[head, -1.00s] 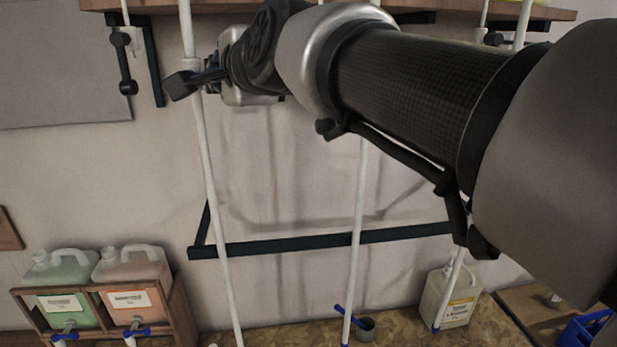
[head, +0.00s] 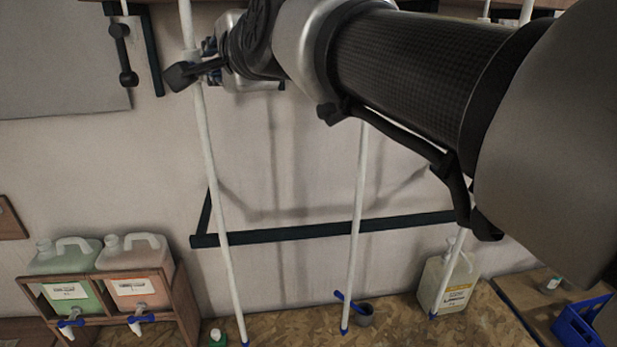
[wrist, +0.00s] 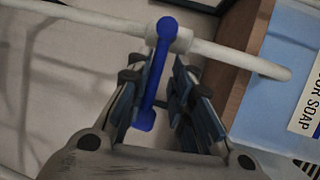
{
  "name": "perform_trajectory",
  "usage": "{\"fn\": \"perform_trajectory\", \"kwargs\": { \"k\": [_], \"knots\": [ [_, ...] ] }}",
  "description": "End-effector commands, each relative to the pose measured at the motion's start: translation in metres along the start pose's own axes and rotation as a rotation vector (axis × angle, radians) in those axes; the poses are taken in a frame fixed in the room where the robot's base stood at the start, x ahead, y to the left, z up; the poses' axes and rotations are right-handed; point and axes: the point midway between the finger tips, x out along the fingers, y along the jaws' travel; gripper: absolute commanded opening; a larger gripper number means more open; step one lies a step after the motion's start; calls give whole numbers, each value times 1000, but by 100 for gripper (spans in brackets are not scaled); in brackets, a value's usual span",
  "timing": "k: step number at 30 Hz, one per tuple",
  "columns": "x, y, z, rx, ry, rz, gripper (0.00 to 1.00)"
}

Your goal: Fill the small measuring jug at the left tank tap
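In the wrist view, another blue tap lever (wrist: 156,75) sits on a white pipe (wrist: 100,22). My gripper (wrist: 160,98) is open around this lever, with a finger on either side and a gap showing. In the head view my gripper (head: 209,46) is high by the left white pipe (head: 212,170), mostly hidden by my own wrist. The jug is not in it.
A wooden rack (head: 187,295) at lower left holds green and pink containers with blue-handled taps. A pale labelled jerrycan (head: 447,285) and a blue crate (head: 577,325) stand at right. A dark wall bar (head: 290,234) crosses behind the pipes. A blue soap-labelled surface (wrist: 280,85) is beside my gripper.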

Motion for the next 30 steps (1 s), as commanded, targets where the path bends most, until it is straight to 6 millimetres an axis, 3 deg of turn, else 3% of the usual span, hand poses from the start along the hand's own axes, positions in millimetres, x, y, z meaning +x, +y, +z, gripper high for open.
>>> {"fn": "perform_trajectory", "kwargs": {
  "k": [6,30],
  "knots": [
    [0,1,0,0,0,2,35],
    [1,0,0,2,-1,9,35]
  ]
}}
